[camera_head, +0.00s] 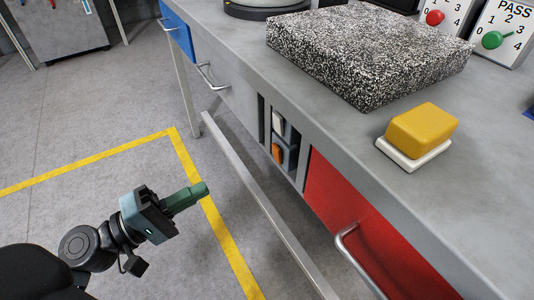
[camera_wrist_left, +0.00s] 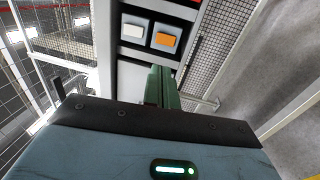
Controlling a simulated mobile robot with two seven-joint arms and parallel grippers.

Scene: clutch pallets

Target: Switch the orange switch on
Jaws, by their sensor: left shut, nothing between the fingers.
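The orange switch (camera_head: 277,154) sits in a recessed dark panel on the front of the grey workbench, below a white switch (camera_head: 279,124). In the left wrist view the orange switch (camera_wrist_left: 164,39) shows beside the white switch (camera_wrist_left: 133,31), just beyond my fingertips. My left gripper (camera_head: 204,188) is shut and empty, with green fingers, left of the bench and apart from the panel in the head view. In the left wrist view its shut fingers (camera_wrist_left: 161,72) point toward the switches. Whether the orange switch is pressed cannot be told. My right gripper is not in view.
A red drawer front (camera_head: 360,220) with a metal handle is right of the panel. A grey rail (camera_head: 260,200) runs low along the bench front. A speckled stone block (camera_head: 365,50) and a yellow block on a white base (camera_head: 420,130) stand on top. Open floor lies left.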

